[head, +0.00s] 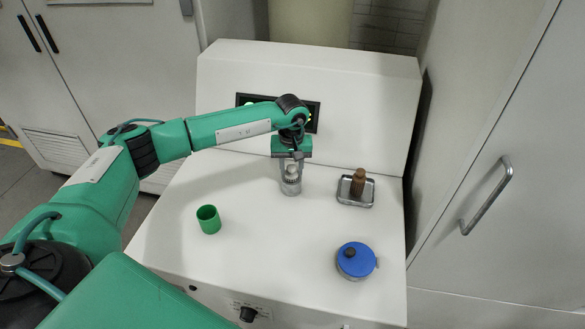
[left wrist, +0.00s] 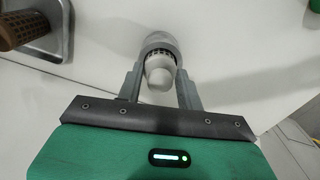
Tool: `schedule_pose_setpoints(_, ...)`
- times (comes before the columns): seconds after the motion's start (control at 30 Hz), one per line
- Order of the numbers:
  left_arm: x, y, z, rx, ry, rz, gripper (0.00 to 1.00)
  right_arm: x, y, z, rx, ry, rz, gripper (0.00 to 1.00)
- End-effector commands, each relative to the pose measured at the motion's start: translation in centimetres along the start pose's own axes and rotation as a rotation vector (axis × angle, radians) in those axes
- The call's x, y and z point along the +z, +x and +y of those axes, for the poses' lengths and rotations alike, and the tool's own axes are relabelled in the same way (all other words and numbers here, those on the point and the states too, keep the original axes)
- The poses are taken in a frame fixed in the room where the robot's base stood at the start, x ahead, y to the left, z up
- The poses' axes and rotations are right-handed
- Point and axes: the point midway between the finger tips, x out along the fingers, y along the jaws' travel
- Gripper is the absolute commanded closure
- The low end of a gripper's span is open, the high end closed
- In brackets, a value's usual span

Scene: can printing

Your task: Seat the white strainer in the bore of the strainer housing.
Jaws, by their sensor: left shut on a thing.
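The white strainer (head: 292,171) is held upright between the fingers of my left gripper (head: 290,173), which is shut on it. The strainer housing (head: 291,187), a grey cylinder, stands on the white worktop directly below it. In the left wrist view the rounded white end of the strainer (left wrist: 160,72) lies between the fingertips (left wrist: 160,78), with a dark slotted band beyond it. The grey housing (left wrist: 159,40) shows just past that band. The strainer appears in line with the bore, its lower end at or in the mouth; the depth is hidden. My right gripper is not in view.
A metal tray (head: 345,198) with a brown, knobbed piece (head: 358,182) stands right of the housing. A blue-topped round container (head: 356,259) is at the front right, and a green cup (head: 208,220) at the left. The worktop between them is clear; a raised panel stands behind.

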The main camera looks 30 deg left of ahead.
Motion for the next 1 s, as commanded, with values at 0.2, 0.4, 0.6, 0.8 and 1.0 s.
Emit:
schedule_pose_setpoints(0.2, 0.0, 0.3, 0.0, -0.001, 0.0, -0.001, 0.53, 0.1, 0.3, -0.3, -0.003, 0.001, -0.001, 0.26)
schedule_pose_setpoints(0.4, 0.0, 0.3, 0.0, -0.001, 0.0, -0.001, 0.41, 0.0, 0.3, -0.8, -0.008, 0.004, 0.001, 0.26)
schedule_pose_setpoints(0.6, 0.0, 0.1, 0.0, -0.001, -0.001, -0.001, 0.41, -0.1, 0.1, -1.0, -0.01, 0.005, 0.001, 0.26)
schedule_pose_setpoints(0.8, -0.1, -2.0, 0.0, 0.002, 0.0, 0.003, 0.41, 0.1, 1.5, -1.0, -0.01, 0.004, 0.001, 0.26)
schedule_pose_setpoints(1.0, -0.1, -6.5, 0.0, 0.002, -0.001, 0.003, 0.41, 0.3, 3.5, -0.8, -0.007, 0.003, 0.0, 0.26)
